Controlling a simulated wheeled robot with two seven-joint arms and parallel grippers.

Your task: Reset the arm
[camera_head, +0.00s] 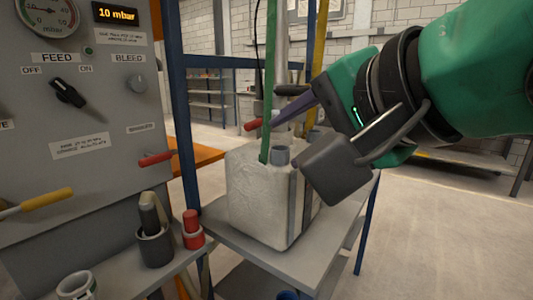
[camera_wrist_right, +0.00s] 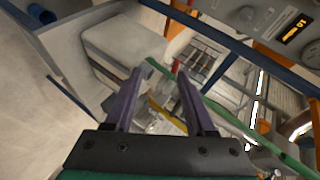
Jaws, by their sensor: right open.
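My right arm (camera_head: 400,85) comes in from the right. Its gripper (camera_head: 277,122) is in front of a green vertical strip and above a pale block-shaped body (camera_head: 255,200). In the right wrist view the gripper (camera_wrist_right: 165,73) shows two purple fingers apart with nothing held between them. The pale block (camera_wrist_right: 125,45) is beyond the left finger there. My left gripper is not in view.
The block stands on a grey table (camera_head: 225,235) with a blue frame (camera_head: 182,120). A control panel (camera_head: 80,110) with a gauge and a "10 mbar" display is at left. A dark holder (camera_head: 155,245) and a red-topped item (camera_head: 193,230) stand before it. Open floor (camera_head: 440,230) lies right.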

